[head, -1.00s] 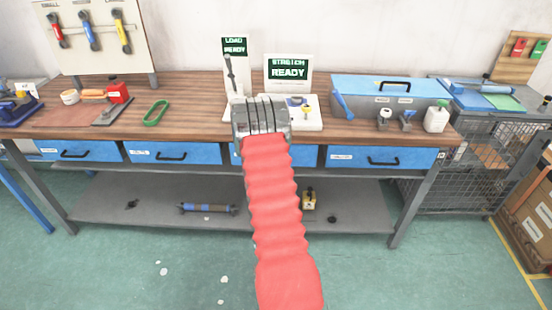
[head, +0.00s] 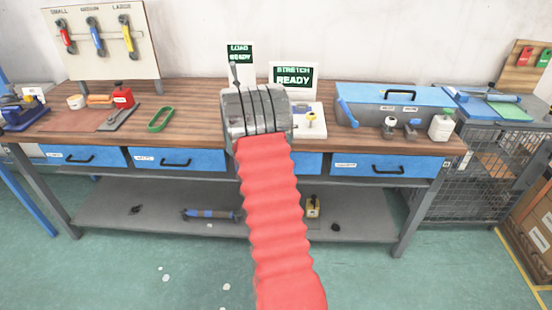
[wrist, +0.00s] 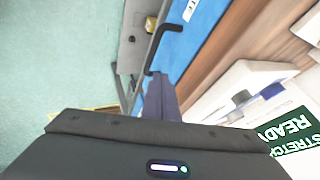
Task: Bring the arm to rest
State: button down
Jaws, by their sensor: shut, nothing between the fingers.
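My arm in its red ribbed sleeve (head: 270,210) reaches up the middle of the head view. It ends in a grey metal wrist (head: 255,112) in front of the workbench (head: 205,128), which hides the gripper in that view. In the wrist view, my gripper (wrist: 161,98) shows as dark fingers close together beyond the black housing (wrist: 160,145). It is shut with nothing in it, beside a blue drawer front (wrist: 188,42) with a dark handle.
A "STRETCH READY" screen (head: 293,77) and a "LOAD READY" screen (head: 239,52) stand behind the wrist. A lower shelf (head: 120,205) runs beneath; green floor lies in front.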

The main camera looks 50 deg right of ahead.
jog(key=shift+a+r, duration=0.2)
jog(key=shift+r, duration=0.1)
dwell(0.4)
